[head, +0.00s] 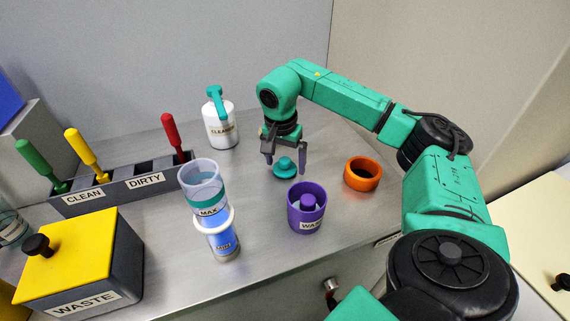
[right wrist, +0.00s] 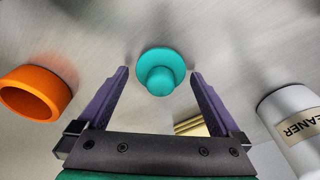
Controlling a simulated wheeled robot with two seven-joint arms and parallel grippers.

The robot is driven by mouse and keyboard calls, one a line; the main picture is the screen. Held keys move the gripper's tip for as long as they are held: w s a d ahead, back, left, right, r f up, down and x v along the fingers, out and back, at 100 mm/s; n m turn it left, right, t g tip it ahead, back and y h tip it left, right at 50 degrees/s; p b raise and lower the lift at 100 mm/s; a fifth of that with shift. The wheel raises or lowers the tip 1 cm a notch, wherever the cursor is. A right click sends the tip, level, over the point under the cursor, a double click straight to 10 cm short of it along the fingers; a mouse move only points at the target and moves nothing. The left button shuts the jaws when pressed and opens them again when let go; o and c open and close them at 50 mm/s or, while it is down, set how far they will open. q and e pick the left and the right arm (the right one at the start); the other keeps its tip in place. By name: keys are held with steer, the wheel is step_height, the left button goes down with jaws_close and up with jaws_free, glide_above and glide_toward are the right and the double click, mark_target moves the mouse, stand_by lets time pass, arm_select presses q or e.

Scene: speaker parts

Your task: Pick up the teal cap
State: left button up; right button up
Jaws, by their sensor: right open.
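The teal cap (head: 285,168) is a round disc with a raised knob and lies on the metal table in the head view. It also shows in the right wrist view (right wrist: 161,73), beyond and between the fingertips. My right gripper (head: 286,165) is open and empty, pointing down over the cap with one finger to each side. In the right wrist view the open fingers (right wrist: 158,72) do not appear to touch the cap. My left gripper is not in view.
An orange ring (head: 362,174) and a purple cup (head: 307,208) stand close by. A cleaner bottle (head: 220,120) stands behind. A clear cup (head: 203,187) marked MAX, a tool rack (head: 115,190) and a waste box (head: 90,255) are at left.

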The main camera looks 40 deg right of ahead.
steer(key=c, duration=1.2)
steer(key=shift+c, duration=0.2)
